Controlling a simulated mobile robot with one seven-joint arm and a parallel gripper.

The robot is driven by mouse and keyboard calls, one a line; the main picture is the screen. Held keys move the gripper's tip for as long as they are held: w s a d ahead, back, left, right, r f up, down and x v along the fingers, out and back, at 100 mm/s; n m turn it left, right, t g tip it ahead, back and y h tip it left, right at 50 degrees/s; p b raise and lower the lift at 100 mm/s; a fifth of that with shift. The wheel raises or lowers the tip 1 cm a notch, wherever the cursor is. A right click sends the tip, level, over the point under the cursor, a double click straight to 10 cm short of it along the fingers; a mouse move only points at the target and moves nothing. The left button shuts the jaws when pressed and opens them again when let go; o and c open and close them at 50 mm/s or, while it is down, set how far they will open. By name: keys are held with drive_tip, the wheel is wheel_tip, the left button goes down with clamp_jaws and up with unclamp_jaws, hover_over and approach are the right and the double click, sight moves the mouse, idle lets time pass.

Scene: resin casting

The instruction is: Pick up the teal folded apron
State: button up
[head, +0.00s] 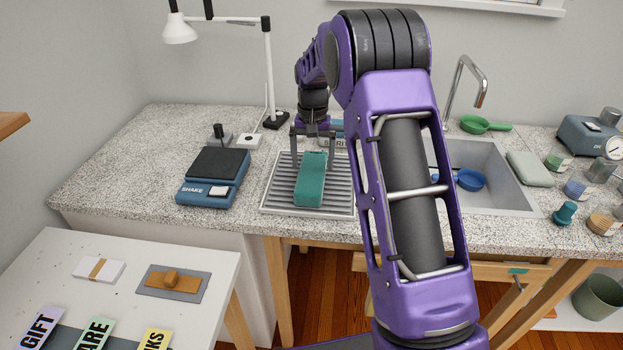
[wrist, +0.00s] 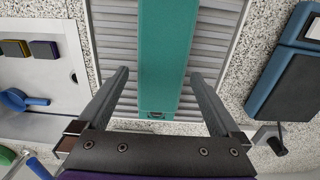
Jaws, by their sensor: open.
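The teal folded apron (head: 310,187) is a long, narrow, block-like bundle. It lies on the grey ribbed rack (head: 274,203) on the speckled counter, left of the sink. My gripper (head: 312,160) is over the far end of the apron, pointing down. Its fingers are open, one on each side of the apron. In the wrist view the apron (wrist: 165,45) runs between the two spread fingers (wrist: 159,74), with a gap on both sides.
A blue shaker (head: 212,178) stands left of the rack. The sink (head: 500,190), holding a blue pan (head: 471,180), is to the right. A lamp (head: 268,70) stands behind. A white table (head: 130,250) with cards is at front left.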

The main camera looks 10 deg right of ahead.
sight(311, 171)
drive_tip(key=f, duration=0.5)
drive_tip(key=shift+s+a, duration=0.15)
drive_tip(key=shift+a, duration=0.05)
drive_tip(key=shift+r, duration=0.1)
drive_tip(key=c, duration=1.2)
